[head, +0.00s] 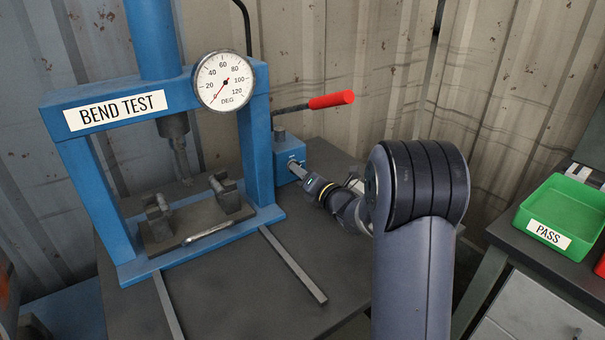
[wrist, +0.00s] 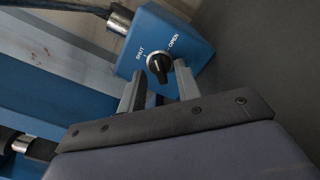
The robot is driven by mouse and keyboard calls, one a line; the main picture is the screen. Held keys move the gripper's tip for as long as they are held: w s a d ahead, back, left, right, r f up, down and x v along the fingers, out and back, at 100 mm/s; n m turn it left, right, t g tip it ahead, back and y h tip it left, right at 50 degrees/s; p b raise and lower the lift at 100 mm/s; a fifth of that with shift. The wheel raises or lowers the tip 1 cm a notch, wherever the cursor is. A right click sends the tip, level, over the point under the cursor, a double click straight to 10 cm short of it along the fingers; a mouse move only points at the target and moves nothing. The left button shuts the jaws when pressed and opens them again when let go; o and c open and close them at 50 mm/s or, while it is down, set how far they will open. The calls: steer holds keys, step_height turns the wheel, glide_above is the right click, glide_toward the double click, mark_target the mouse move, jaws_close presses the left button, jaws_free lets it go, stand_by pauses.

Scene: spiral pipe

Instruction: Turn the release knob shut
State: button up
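The release knob (wrist: 159,68) is small and black with a pale mark, on the blue valve block (wrist: 160,38). The block is printed SHUT at upper left of the knob and OPEN at upper right. Which label the mark points to is hard to tell. My gripper (wrist: 157,78) is open, with one grey finger on each side of the knob and the knob between the tips. Contact is not clear. In the head view my gripper (head: 297,170) reaches the blue valve block (head: 287,153) at the press's right side; the knob is hidden there.
The blue BEND TEST press (head: 262,150) stands left of my arm, with a dial gauge (head: 224,80) near zero. A red-handled lever (head: 331,100) sticks out above the block. A metal pipe (head: 208,233) lies at the press base. A green PASS tray (head: 568,208) is far right.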

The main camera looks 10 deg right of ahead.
steer(key=shift+c, duration=0.5)
jaws_close()
steer(key=shift+b, duration=0.3)
steer(key=shift+f+n+b, duration=0.2)
steer(key=shift+n+b, duration=0.7)
steer(key=shift+b, duration=0.25)
steer(key=n+b, duration=0.2)
steer(key=b, duration=0.1)
steer(key=n+b, duration=0.3)
steer(key=b, duration=0.1)
steer(key=shift+r+n+b, duration=0.1)
steer(key=shift+n+b, duration=0.75)
steer(key=shift+n, duration=0.15)
steer(key=shift+r, duration=0.1)
